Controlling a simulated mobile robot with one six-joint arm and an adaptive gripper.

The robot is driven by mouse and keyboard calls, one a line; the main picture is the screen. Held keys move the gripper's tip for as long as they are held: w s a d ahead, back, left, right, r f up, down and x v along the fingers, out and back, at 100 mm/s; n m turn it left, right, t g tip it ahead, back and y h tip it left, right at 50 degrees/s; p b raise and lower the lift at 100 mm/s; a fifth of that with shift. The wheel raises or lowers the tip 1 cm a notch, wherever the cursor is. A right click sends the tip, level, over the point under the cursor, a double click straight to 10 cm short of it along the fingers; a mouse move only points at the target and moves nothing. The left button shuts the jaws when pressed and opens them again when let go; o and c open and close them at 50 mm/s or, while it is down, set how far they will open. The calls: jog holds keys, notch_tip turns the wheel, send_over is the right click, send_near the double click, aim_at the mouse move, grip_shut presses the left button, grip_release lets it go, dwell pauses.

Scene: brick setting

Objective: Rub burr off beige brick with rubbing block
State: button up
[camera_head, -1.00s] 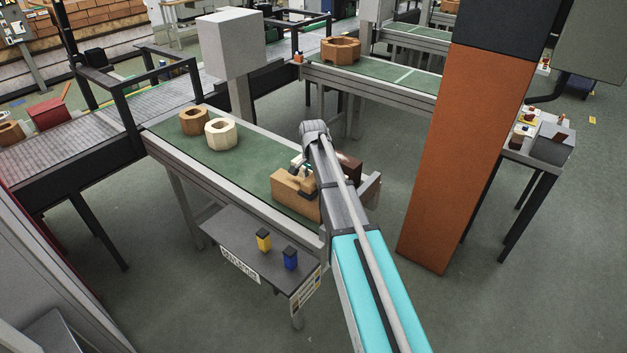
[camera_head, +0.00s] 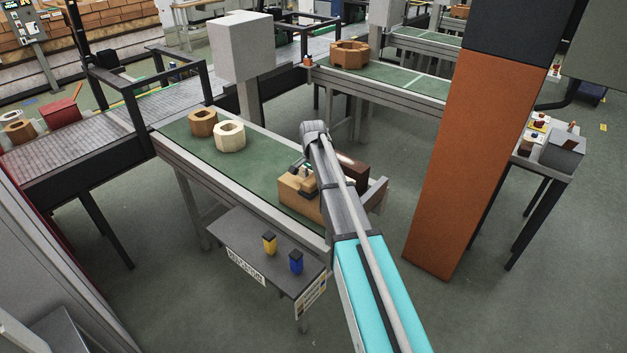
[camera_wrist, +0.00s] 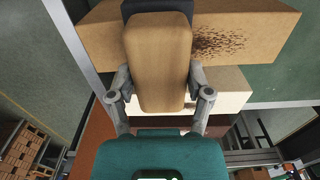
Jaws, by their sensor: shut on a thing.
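My gripper (camera_wrist: 160,98) is shut on the rubbing block (camera_wrist: 158,62), a rounded tan block with a black part at its far end. The beige brick (camera_wrist: 270,28) lies behind the rubbing block in the wrist view. A dark speckled burr patch (camera_wrist: 222,43) shows on it, just right of the rubbing block. The rubbing block covers the middle of the brick; I cannot tell whether they touch. In the head view the brick (camera_head: 300,208) lies at the near end of the green-topped table, and my arm partly hides the gripper there.
A pale cream block (camera_wrist: 228,85) lies next to the beige brick. A dark brown brick (camera_head: 352,168) is right of my arm. A cream ring (camera_head: 229,136) and a brown ring (camera_head: 202,122) stand farther along the table (camera_head: 262,170). An orange pillar (camera_head: 480,160) stands to the right.

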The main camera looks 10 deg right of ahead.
jog(key=shift+w+a+f, duration=0.1)
jog(key=shift+w+a, duration=0.85)
jog(key=shift+w, duration=0.2)
jog(key=shift+w+a, duration=0.95)
jog(key=shift+w, duration=0.3)
jog(key=shift+w+a, duration=0.95)
jog(key=shift+w, duration=0.2)
jog(key=shift+s+d, duration=1)
jog(key=shift+s, duration=0.3)
